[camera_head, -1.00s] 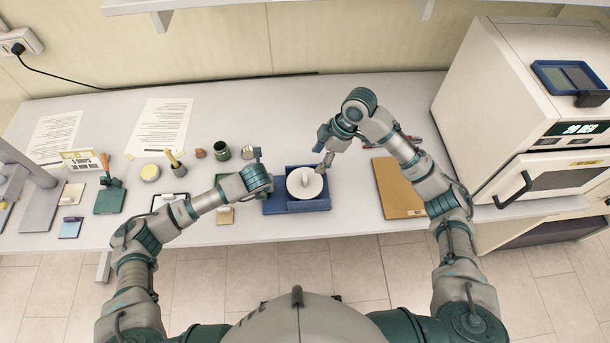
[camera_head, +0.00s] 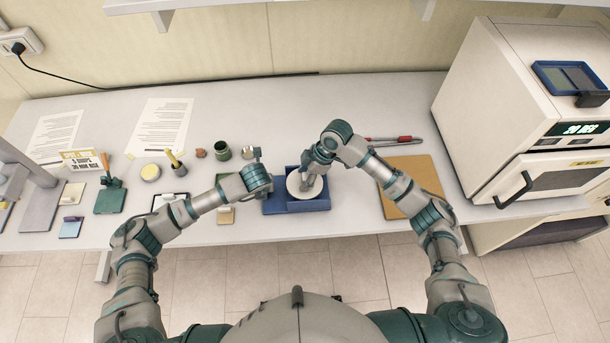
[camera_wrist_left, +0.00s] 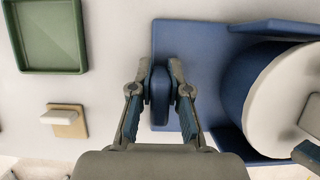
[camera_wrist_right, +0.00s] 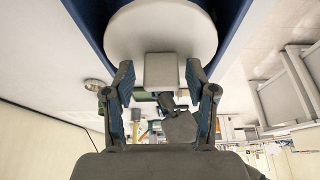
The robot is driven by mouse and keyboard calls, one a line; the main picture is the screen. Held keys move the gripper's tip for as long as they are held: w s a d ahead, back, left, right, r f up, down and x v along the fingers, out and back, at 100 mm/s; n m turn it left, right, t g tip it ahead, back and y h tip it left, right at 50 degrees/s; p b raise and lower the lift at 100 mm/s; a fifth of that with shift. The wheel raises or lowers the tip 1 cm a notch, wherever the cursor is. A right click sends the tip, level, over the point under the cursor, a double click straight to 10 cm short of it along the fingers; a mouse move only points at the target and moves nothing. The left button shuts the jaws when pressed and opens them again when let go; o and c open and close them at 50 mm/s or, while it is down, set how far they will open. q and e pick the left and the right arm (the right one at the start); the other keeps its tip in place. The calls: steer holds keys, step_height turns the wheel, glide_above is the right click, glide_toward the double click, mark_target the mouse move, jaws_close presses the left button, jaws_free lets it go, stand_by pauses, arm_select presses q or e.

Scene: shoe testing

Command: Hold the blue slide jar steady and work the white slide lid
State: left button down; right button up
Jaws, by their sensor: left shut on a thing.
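The blue slide jar (camera_wrist_left: 238,78) sits in a blue tray-like holder (camera_head: 309,206) at the bench's front edge. The round white lid (camera_head: 294,187) covers the jar; it also shows in the right wrist view (camera_wrist_right: 120,38). A pale block-shaped knob (camera_wrist_right: 161,70) stands on the lid. My left gripper (camera_wrist_left: 160,84) is shut on an upright blue tab (camera_wrist_left: 160,96) of the holder, left of the jar. My right gripper (camera_wrist_right: 160,80) is open over the lid, its fingers on either side of the knob with gaps showing. In the head view, my right wrist (camera_head: 322,153) partly hides the lid.
A brown board (camera_head: 408,180) lies to the right, with red-handled tongs (camera_head: 393,139) behind it. A white oven-like machine (camera_head: 530,110) stands at far right. Small jars and tools, including a green tray (camera_wrist_left: 47,35), fill the left side. The back middle of the bench is clear.

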jaws_close()
steer(key=d, duration=1)
steer(key=shift+d, duration=0.25)
steer(key=shift+o, duration=1.5)
jaws_free()
steer(key=shift+a, duration=0.2)
steer(key=shift+r, duration=0.1)
steer(key=v, duration=1.1)
steer(key=shift+d+r, duration=0.25)
steer(key=shift+r, duration=0.05)
arm_select(q)
steer(key=c, duration=1)
jaws_free()
steer(key=shift+c, duration=0.2)
